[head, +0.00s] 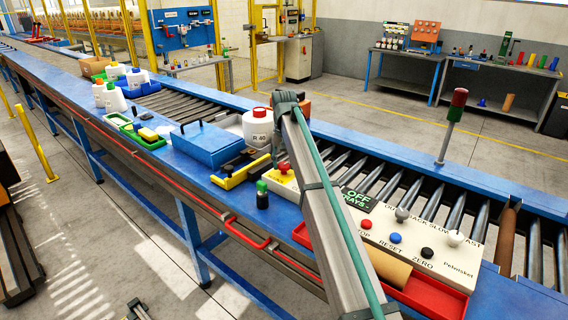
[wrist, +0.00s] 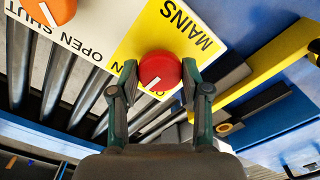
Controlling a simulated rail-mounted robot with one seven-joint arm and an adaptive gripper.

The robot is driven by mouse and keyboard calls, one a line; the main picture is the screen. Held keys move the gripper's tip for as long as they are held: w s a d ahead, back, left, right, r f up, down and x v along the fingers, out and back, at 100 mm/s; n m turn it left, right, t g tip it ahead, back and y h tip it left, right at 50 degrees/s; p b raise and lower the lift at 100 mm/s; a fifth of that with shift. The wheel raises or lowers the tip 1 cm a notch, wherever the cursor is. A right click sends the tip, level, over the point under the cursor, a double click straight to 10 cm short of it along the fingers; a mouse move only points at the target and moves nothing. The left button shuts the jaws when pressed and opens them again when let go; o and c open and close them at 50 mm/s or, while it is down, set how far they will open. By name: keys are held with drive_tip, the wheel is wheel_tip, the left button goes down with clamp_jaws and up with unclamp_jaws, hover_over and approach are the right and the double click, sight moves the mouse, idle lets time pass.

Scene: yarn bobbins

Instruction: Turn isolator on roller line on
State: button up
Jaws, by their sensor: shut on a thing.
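The isolator is a round red knob (wrist: 160,70) with a white line, on a yellow plate (wrist: 185,28) marked MAINS in the wrist view. The line points down and left in that picture; lettering below the knob is partly covered. My gripper (wrist: 158,76) has one finger on each side of the knob and is shut on it. In the head view the red knob (head: 283,168) shows on its yellow plate just left of my arm, which hides my gripper there. The roller line (head: 360,172) runs behind it.
An orange knob (wrist: 50,10) on a white plate marked OPEN SHUT is close by. A button panel (head: 410,240) lies right of my arm.

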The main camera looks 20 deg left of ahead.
sight(284, 164)
drive_tip(key=m, duration=0.4)
drive_tip(key=shift+m, duration=2)
drive_tip(key=o, duration=1.1)
drive_tip(key=shift+o, duration=0.2)
wheel_tip(284, 164, up, 12)
